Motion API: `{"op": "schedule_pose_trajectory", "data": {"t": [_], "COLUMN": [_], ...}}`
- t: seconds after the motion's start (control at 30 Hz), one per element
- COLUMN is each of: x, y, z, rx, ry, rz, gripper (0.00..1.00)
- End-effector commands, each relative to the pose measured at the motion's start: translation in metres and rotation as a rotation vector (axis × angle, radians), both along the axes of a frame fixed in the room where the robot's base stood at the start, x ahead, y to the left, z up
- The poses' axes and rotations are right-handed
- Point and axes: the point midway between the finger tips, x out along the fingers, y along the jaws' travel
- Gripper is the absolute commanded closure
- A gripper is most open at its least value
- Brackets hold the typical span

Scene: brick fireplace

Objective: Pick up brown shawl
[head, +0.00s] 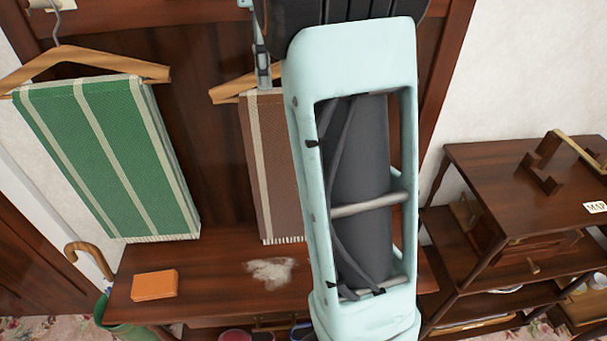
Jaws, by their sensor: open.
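The brown shawl (273,165) has pale stripes and a fringed lower edge. It hangs folded over a wooden hanger (229,92) against the dark wood back panel. My arm crosses in front and hides its right side. A slim jointed piece that looks like a finger of my gripper (262,62) shows just above the shawl, by the hanger. My gripper is open; the rest of it is hidden behind my arm or beyond the top edge. I cannot tell whether the finger touches the hanger or the shawl.
A green striped shawl (105,155) hangs on another hanger at left. A cane (90,256) stands at left. A wooden shelf unit (500,165) stands at right.

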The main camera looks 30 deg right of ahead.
Motion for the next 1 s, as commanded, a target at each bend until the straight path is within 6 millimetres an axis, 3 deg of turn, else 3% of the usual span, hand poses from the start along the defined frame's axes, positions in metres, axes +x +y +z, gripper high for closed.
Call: {"op": "schedule_pose_trajectory", "data": {"t": [0.6,0.9,1.0], "x": [0.002,0.002,0.002], "y": [0.006,0.006,0.006], "z": [-0.069,-0.074,-0.074], "rx": [0.000,0.000,0.000], "ry": [0.000,-0.002,-0.002], "rz": [0.000,0.001,0.001], "gripper": [0.42,0.42,0.52]}}
